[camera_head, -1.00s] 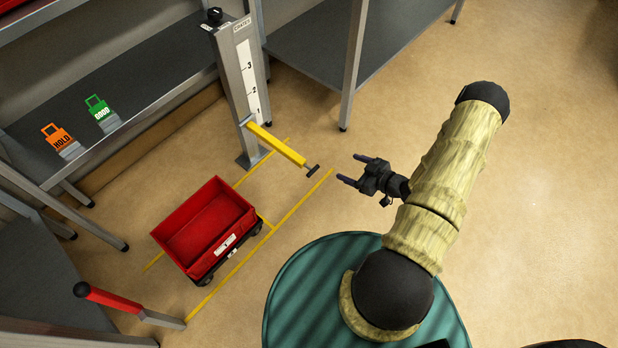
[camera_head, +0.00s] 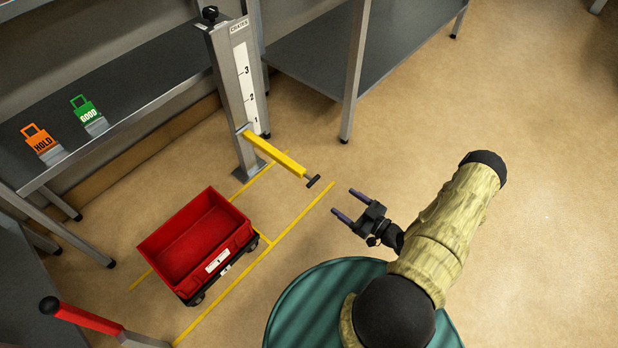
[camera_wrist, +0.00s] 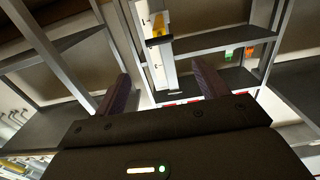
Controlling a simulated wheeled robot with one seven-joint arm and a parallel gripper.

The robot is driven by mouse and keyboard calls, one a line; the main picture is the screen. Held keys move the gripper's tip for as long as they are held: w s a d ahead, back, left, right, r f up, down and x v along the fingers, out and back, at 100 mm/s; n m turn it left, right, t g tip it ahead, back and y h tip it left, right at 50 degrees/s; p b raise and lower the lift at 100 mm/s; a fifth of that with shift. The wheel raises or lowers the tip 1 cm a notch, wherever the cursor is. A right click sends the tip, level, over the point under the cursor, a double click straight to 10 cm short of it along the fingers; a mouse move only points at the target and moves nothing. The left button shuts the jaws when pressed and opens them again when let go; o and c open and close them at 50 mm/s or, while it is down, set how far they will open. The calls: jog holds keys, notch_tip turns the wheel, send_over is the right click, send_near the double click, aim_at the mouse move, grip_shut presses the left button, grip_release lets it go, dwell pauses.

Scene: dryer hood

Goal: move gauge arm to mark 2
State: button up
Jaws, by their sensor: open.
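A red cart (camera_head: 197,243) stands on the floor left of the gauge arm, by yellow floor lines. A red lever (camera_head: 88,318) is at lower left. A grey shelf (camera_head: 120,80) holds orange and green tags. Another shelf (camera_head: 310,50) stands behind. Floor at right is clear.

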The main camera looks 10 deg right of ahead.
aim_at(315, 181)
jog(key=b+x, duration=0.6)
jog(key=x, duration=0.9)
jog(key=shift+w+a, duration=0.25)
jog(key=shift+w, duration=0.1)
